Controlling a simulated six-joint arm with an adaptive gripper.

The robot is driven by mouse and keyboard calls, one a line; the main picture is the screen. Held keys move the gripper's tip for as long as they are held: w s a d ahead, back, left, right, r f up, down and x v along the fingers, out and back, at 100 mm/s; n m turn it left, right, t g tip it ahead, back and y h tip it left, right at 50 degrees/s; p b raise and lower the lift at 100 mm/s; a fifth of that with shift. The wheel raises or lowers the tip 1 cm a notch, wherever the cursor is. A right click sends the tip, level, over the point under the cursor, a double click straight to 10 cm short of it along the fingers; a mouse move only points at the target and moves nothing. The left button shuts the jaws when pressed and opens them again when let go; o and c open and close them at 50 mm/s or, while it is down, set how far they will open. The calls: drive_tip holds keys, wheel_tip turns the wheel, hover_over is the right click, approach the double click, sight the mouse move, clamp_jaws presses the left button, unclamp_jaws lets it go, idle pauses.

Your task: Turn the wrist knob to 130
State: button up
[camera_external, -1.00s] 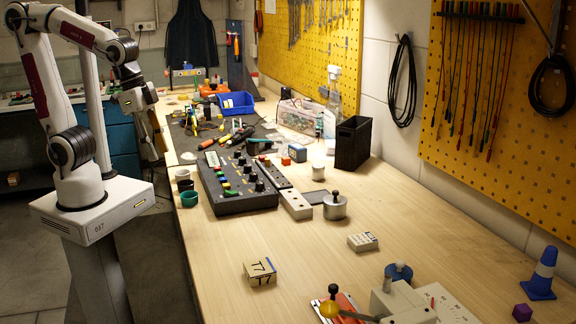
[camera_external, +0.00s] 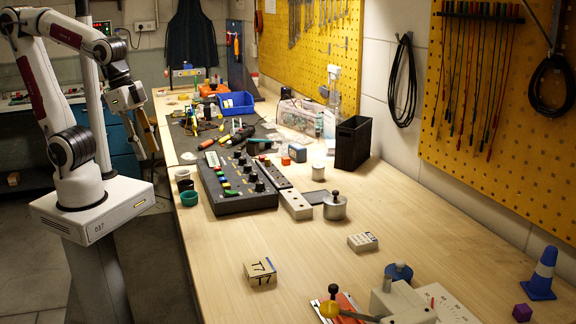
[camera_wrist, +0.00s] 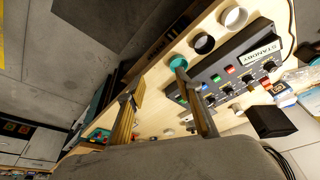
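The black control panel (camera_external: 240,200) lies on the bench with a row of black knobs (camera_external: 252,177), coloured buttons and a small display. It also shows at the upper right of the wrist view (camera_wrist: 222,66), where the display reads STANDBY. The knob labels are too small to read, so I cannot tell which knob is the wrist knob or its setting. My gripper (camera_external: 148,154) hangs left of the bench edge, apart from the panel. In the wrist view my gripper (camera_wrist: 158,82) has its two fingers apart with nothing held between them.
White, black and green cups (camera_external: 189,197) stand left of the panel. A grey lidded pot (camera_external: 335,206), a black bin (camera_external: 353,144) and a white block with holes (camera_external: 295,204) are to its right.

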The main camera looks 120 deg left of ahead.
drive_tip(key=shift+n+g+h, duration=0.7)
drive_tip(key=shift+n+h, duration=0.1)
drive_tip(key=w+a+f, duration=0.1)
drive_tip(key=w+a, duration=0.2)
drive_tip(key=a, duration=0.2)
drive_tip(key=w+a+f, duration=0.2)
drive_tip(key=w+a, duration=0.1)
drive_tip(key=a, duration=0.2)
drive_tip(key=w+a+f, duration=0.2)
drive_tip(key=w+a, duration=0.2)
drive_tip(key=a, duration=0.1)
drive_tip(key=shift+w, duration=0.1)
drive_tip(key=w+a+m, duration=0.1)
drive_tip(key=w+a, duration=0.1)
drive_tip(key=w+a+m+t, duration=0.1)
drive_tip(key=w+a, duration=0.2)
drive_tip(key=shift+f+m, duration=0.2)
drive_tip(key=shift+m, duration=0.1)
drive_tip(key=w+m, duration=0.1)
drive_tip(key=w+r+m+t, duration=0.1)
drive_tip(key=m, duration=0.1)
drive_tip(key=w+r+m, duration=0.1)
drive_tip(key=shift+w+a+r+m+h, duration=0.2)
drive_tip(key=shift+w+a+m+h, duration=0.1)
drive_tip(key=shift+w+a+m, duration=0.1)
